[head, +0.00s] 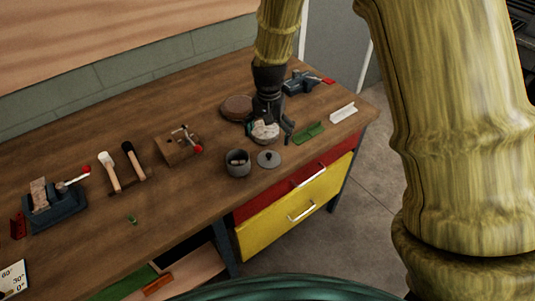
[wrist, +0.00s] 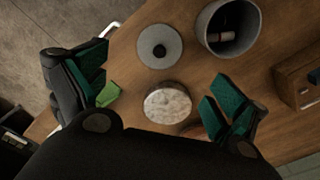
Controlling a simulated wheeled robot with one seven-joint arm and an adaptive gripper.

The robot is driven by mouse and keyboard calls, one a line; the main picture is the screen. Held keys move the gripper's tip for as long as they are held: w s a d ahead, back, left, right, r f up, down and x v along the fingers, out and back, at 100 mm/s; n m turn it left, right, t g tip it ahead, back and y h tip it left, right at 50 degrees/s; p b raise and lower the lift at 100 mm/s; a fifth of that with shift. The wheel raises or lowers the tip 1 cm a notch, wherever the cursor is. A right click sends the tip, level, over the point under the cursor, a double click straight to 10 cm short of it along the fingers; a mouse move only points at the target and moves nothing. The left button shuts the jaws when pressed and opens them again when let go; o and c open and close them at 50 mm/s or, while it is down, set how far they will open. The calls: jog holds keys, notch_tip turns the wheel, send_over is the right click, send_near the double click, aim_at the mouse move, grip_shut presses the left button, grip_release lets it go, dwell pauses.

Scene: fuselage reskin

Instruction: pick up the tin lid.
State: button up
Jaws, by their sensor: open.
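The tin lid (head: 269,158) is a grey disc with a dark central knob, lying flat on the workbench beside the open tin (head: 238,163). In the wrist view the lid (wrist: 160,46) lies at upper centre, left of the tin (wrist: 228,28), which has something inside. My gripper (head: 268,127) points down, behind the lid in the head view. In the wrist view my gripper (wrist: 158,88) is open, its green-padded fingers wide apart and empty. A pale mottled round piece (wrist: 167,102) shows between and below the fingers; the lid is farther out.
A brown round block (head: 237,107) stands behind my gripper. A green angle piece (head: 309,132), a white angle piece (head: 343,112) and a dark vise (head: 300,82) lie to the right. The bench's front edge is near the lid.

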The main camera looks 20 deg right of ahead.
send_over(269, 154)
notch_tip(269, 154, down, 4)
jog(key=shift+w+a+f+p, duration=0.1)
jog(key=shift+p, duration=0.35)
jog(key=shift+s+f+p, duration=0.2)
jog(key=shift+f+p, duration=0.05)
jog(key=shift+p, duration=0.05)
jog(key=shift+w+f+p, duration=0.1)
jog(key=shift+f+p, duration=0.9)
jog(key=shift+f, duration=1.35)
grip_shut()
